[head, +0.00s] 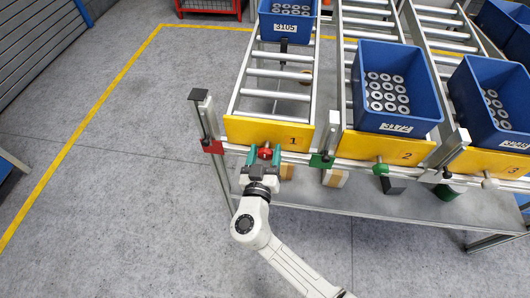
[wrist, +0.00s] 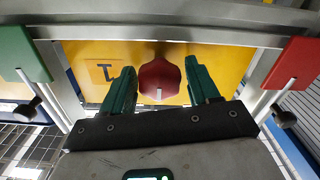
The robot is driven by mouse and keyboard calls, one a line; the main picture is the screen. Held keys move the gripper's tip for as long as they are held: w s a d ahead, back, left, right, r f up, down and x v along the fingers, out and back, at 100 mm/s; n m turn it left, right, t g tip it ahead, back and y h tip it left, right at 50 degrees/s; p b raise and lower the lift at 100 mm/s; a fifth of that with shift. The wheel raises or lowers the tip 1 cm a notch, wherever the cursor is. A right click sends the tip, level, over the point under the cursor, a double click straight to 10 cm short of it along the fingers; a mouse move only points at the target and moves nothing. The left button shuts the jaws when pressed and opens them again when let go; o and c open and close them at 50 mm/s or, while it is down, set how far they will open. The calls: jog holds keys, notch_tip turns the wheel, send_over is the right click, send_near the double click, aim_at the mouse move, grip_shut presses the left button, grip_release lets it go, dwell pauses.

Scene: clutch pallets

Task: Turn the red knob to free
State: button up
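The red knob (wrist: 160,78) sits on the front of lane 1, below the yellow plate (head: 268,132) marked 1. A short pale mark shows on its lower face in the wrist view. My gripper (wrist: 162,72) has its two green fingers apart, one on each side of the knob. A narrow gap shows at the right finger; at the left finger I cannot tell whether it touches. In the head view my gripper (head: 264,157) is at the front rail, and the red knob (head: 265,153) is partly hidden between the fingers.
Lanes 2 and 3 carry blue bins (head: 397,125) with metal rings. A blue bin (head: 285,27) labelled 3105 stands at the far end of lane 1, whose near rollers are empty. A red bracket (head: 212,147) and a green bracket (head: 321,160) flank the knob. Floor at left is clear.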

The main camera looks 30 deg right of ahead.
grip_shut()
dwell(0.3)
jog(key=shift+f+m+b, duration=0.2)
jog(key=shift+m+b, duration=0.1)
jog(key=shift+b, duration=0.8)
jog(key=m+b, duration=0.1)
jog(key=b, duration=0.2)
jog(key=shift+f, duration=0.15)
jog(key=m+b, duration=0.2)
jog(key=b, duration=0.3)
jog(key=shift+f, duration=0.1)
jog(key=m+b, duration=0.1)
jog(key=b, duration=0.3)
jog(key=m+b, duration=0.2)
jog(key=b, duration=0.3)
jog(key=shift+d+r+m, duration=0.1)
jog(key=shift+r+m, duration=0.1)
jog(key=shift+m, duration=0.1)
jog(key=m+b, duration=0.1)
jog(key=b, duration=0.2)
jog(key=shift+s+r+m+b, duration=0.1)
jog(key=shift+r+m+b, duration=0.15)
jog(key=shift+m+b, duration=0.15)
jog(key=shift+r, duration=0.1)
